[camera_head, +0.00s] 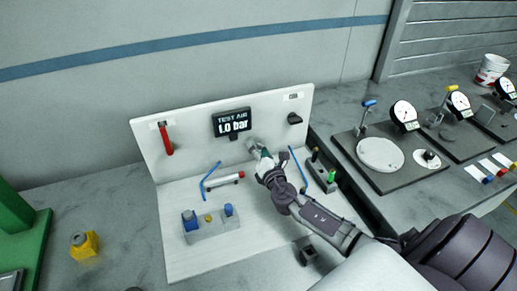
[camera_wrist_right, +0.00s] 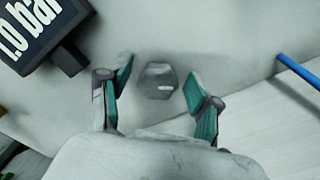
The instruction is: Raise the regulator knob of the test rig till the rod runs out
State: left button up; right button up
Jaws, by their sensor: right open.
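The white test rig (camera_head: 185,247) has an upright panel with a dark display (camera_head: 231,123) reading "TEST AIR 1.0 bar". The display also shows at the left in the wrist view (camera_wrist_right: 40,35). The grey regulator knob (camera_wrist_right: 159,80) sits on the panel below the display, and my right gripper partly hides it in the head view. My right gripper (camera_wrist_right: 158,76) is open, one finger on each side of the knob, with visible gaps. A small cylinder (camera_head: 225,179) with a red end lies on the rig base; I cannot make out its rod. My left gripper is not in view.
A red lever (camera_head: 166,139) hangs on the panel's left and a black knob (camera_head: 294,118) sits at its right. Blue hoses (camera_head: 210,177) run beside the cylinder. A fixture with blue parts (camera_head: 212,228) stands in front. Dial gauges (camera_head: 404,112) stand on the right bench.

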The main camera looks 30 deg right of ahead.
jog(key=c, duration=1.1)
jog(key=shift+f+m+b, duration=0.3)
jog(key=shift+m+b, duration=0.3)
jog(key=shift+b, duration=0.25)
jog(key=shift+c, duration=0.2)
jog(key=shift+m+b, duration=0.4)
jog(key=shift+m, duration=0.1)
jog(key=shift+r+m, duration=0.2)
jog(key=shift+m, duration=0.3)
jog(key=o, duration=1.1)
jog(key=shift+o, duration=0.2)
jog(key=v, duration=1.2)
jog(key=shift+s+d, duration=0.1)
